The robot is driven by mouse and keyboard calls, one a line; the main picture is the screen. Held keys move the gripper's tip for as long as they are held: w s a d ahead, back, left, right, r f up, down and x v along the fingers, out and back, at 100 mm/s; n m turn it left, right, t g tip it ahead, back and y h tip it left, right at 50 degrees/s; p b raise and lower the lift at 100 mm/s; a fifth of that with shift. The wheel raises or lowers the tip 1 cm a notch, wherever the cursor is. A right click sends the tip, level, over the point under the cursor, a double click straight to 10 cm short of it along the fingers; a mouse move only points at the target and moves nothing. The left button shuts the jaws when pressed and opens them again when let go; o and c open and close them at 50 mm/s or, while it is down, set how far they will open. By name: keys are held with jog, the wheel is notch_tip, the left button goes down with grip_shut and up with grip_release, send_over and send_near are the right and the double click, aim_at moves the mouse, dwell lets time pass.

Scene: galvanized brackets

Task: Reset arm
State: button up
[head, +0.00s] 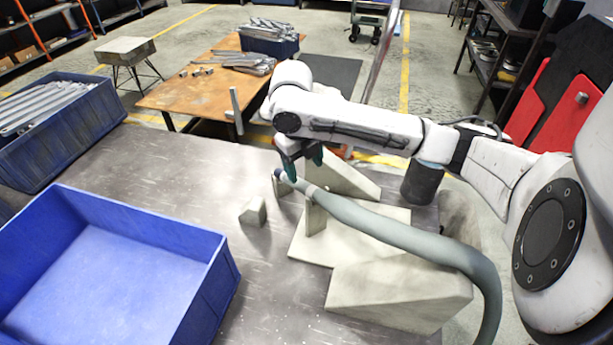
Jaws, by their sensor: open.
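My arm reaches in from the right edge of the head view, over the grey metal table (165,165). My gripper (303,160) points down at the far side of a pale fixture (345,238), near the tip of a grey-green hose (390,228). Its dark green fingers are apart, and I see nothing held between them. The arm partly hides the space behind the gripper. I cannot tell whether the fingers touch the hose tip.
An empty blue bin (225,268) stands at the front left. Another blue bin (75,142) holds long metal brackets. A wedge-shaped block (400,290) is in front. A rusty table (205,92) stands behind.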

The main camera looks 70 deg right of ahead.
jog(key=shift+r, duration=0.65)
jog(key=shift+a, duration=0.15)
